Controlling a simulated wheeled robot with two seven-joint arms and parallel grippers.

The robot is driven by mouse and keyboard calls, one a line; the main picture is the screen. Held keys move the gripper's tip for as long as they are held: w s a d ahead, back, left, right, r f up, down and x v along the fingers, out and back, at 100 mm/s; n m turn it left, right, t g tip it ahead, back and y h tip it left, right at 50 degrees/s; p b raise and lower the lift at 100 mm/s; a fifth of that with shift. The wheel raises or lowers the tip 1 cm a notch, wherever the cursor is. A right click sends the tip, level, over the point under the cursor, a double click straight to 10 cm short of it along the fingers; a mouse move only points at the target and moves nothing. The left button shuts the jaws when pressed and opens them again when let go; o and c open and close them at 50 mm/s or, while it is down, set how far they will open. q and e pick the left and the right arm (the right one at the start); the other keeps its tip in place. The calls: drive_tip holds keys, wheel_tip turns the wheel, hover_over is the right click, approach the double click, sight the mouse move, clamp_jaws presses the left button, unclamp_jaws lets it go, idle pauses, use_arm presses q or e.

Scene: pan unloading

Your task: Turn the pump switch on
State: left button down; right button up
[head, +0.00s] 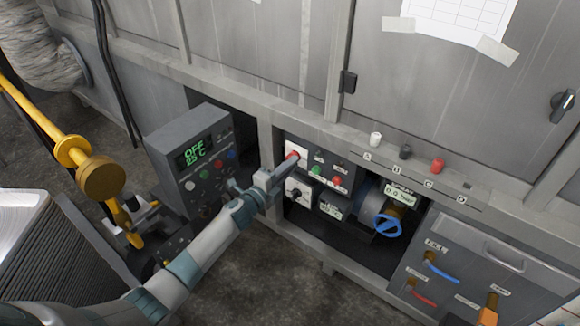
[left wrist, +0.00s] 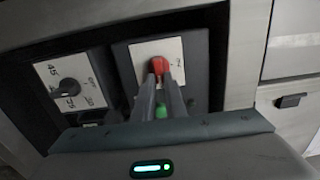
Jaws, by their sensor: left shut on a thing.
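A red switch (head: 294,155) sits on a white plate at the upper left of the control panel under the cabinet. Its label is too small to read, so I cannot confirm that it is the pump switch. My left gripper (head: 288,165) reaches it from the lower left. In the left wrist view, the fingertips (left wrist: 161,82) are shut on the red switch (left wrist: 159,66), one on each side. The fingers partly hide the switch and the white plate (left wrist: 175,49). My right gripper is not in view.
A black-knobbed dial (head: 297,192) is just below the switch. Green (head: 317,171) and red (head: 336,181) buttons lie to the right, then a blue valve wheel (head: 387,226). A grey display box (head: 190,155) reading OFF stands left of the arm.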

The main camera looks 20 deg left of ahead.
use_arm(q)
drive_tip(key=shift+f, duration=0.1)
drive_tip(key=c, duration=1.8)
unclamp_jaws()
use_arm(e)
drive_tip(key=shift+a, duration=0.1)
use_arm(q)
drive_tip(key=shift+s, duration=0.1)
drive_tip(key=p+v, duration=0.1)
drive_tip(key=v, duration=1.6)
drive_tip(key=shift+s, duration=0.15)
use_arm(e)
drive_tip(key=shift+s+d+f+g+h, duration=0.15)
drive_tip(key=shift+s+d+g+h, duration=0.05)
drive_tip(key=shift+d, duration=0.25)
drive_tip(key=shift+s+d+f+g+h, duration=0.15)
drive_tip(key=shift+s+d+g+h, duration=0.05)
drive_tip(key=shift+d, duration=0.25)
